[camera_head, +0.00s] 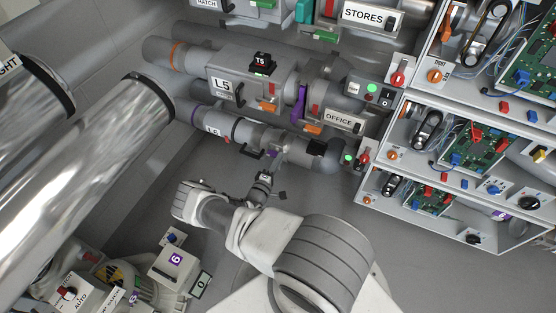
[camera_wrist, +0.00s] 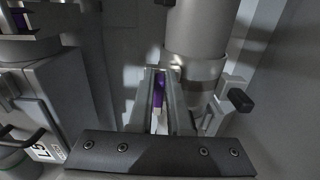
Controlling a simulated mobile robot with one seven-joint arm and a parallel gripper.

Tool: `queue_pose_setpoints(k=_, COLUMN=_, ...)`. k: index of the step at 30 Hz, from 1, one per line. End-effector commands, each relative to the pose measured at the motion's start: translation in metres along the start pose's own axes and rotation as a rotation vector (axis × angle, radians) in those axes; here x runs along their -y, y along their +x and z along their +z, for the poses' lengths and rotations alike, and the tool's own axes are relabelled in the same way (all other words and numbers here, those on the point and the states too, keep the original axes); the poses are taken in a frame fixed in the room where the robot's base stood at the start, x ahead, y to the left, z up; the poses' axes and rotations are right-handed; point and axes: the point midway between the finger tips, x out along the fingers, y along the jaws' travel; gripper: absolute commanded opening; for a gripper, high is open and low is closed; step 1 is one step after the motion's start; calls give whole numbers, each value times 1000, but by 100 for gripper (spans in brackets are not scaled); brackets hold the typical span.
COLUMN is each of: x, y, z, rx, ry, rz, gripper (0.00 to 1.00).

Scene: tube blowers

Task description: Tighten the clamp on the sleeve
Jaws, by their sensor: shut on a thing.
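My gripper (camera_wrist: 158,100) is shut on a narrow purple piece (camera_wrist: 159,88), which looks like a lever or tab; only a strip of it shows between the fingers. Beside it, on the right in the wrist view, stands a grey pipe (camera_wrist: 200,30) with a lighter band (camera_wrist: 195,75), perhaps the sleeve. In the head view, my gripper (camera_head: 272,160) is at the lower tube unit (camera_head: 246,132), next to its middle section. Whether the purple piece belongs to the clamp cannot be told. The clamp's closure is hidden by my fingers.
A black-tipped handle (camera_wrist: 240,100) sticks out right of the fingers. Open shelves (camera_head: 395,150) with electronics stand at right. Large shiny pipes (camera_head: 100,130) fill the left.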

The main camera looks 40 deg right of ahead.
Motion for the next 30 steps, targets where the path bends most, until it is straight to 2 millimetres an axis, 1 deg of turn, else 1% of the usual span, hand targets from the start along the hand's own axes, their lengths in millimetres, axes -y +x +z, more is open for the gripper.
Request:
queue_pose_setpoints(k=3, x=1, y=-1, z=-1, rx=-2, ry=2, rz=-3, gripper=0)
queue_pose_setpoints(k=4, x=1, y=-1, z=-1, rx=-2, ry=1, rz=-3, gripper=18)
queue_pose_setpoints(k=6, x=1, y=-1, z=-1, rx=-2, ry=1, rz=-3, gripper=31)
queue_pose_setpoints(k=9, x=1, y=-1, z=-1, rx=-1, ry=1, rz=-2, gripper=46)
queue_pose_setpoints(k=17, x=0, y=-1, z=0, rx=-1, ry=0, rz=-1, gripper=46)
queue_pose_setpoints(k=20, x=0, y=-5, z=-1, rx=-2, ry=-1, rz=-1, gripper=46)
queue_pose_setpoints(k=23, x=-1, y=-17, z=-1, rx=-2, ry=-1, rz=-2, gripper=46)
queue_pose_setpoints(k=26, x=-2, y=-37, z=-2, rx=-4, ry=-2, rz=-3, gripper=46)
queue_pose_setpoints(k=30, x=-2, y=-72, z=-2, rx=-5, ry=-2, rz=-3, gripper=46)
